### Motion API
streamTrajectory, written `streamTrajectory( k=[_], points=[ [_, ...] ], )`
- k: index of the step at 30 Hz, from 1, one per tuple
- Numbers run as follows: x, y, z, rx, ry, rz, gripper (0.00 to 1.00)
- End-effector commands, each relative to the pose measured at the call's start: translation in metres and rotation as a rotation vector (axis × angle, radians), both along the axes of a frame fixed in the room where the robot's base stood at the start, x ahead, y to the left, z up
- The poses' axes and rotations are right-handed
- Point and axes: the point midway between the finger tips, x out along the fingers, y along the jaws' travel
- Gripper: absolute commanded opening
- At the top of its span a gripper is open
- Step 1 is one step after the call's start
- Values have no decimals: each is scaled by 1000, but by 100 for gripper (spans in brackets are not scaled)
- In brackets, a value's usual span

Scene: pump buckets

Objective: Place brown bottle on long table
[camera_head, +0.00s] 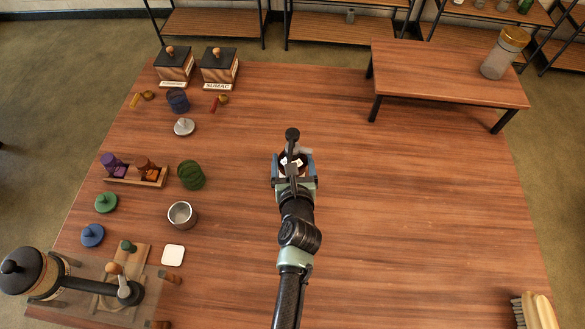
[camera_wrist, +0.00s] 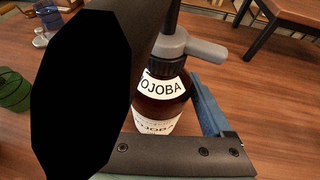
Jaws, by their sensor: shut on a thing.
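The brown bottle (camera_wrist: 158,108) has white labels reading "OJOBA" and a grey pump head on a black collar. My gripper (camera_head: 293,168) is shut on it, over the middle of the big wooden table. In the head view the bottle is mostly hidden by my gripper and wrist. In the wrist view it looks upright between the blue fingers; a large black shape covers the left part. I cannot tell whether its base touches the tabletop. The long table (camera_head: 440,75), a low wooden bench with black legs, stands at the back right, apart from my gripper.
A grey bottle with a gold cap (camera_head: 502,55) stands on the long table's right end; its left and middle are clear. A brush (camera_head: 537,311) lies front right. The big table's right half is otherwise free.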

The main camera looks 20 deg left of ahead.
Motion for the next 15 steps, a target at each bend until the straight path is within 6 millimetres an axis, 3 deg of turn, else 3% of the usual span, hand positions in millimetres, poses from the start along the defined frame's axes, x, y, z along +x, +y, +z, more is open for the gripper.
streamTrajectory(
  k=[10,15],
  points=[
    [1,0,5,2,-6,-2,0],
    [2,0,28,1,-8,-1,0]
  ],
)
